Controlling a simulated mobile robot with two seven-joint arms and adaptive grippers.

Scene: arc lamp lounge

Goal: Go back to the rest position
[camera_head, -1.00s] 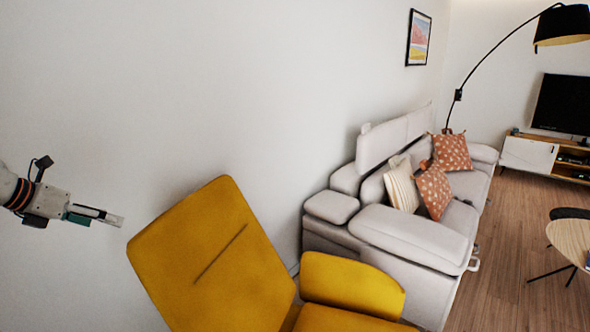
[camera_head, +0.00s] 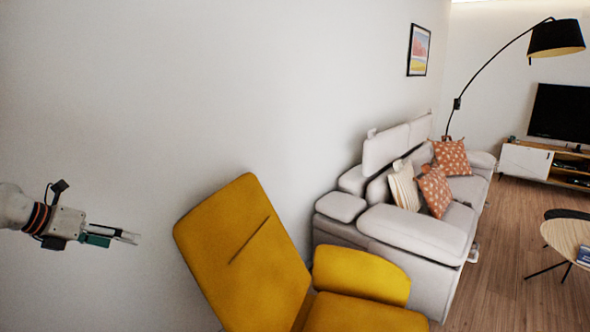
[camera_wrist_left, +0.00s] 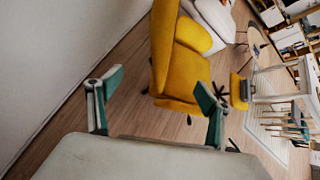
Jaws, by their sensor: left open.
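My left gripper (camera_head: 128,237) comes in from the left edge of the head view. It is empty and stands in the air in front of the white wall, to the left of the yellow chair. In the left wrist view its two green fingers (camera_wrist_left: 158,105) are spread wide apart with nothing between them. My right gripper is not in either view.
A yellow armchair (camera_head: 240,262) stands close in front. A light grey sofa (camera_head: 410,232) with several cushions is behind it. A round wooden table (camera_head: 568,240) is at right. An arc lamp (camera_head: 556,38) and a TV (camera_head: 562,112) stand farther back. Wooden floor (camera_head: 510,235) lies clear between sofa and table.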

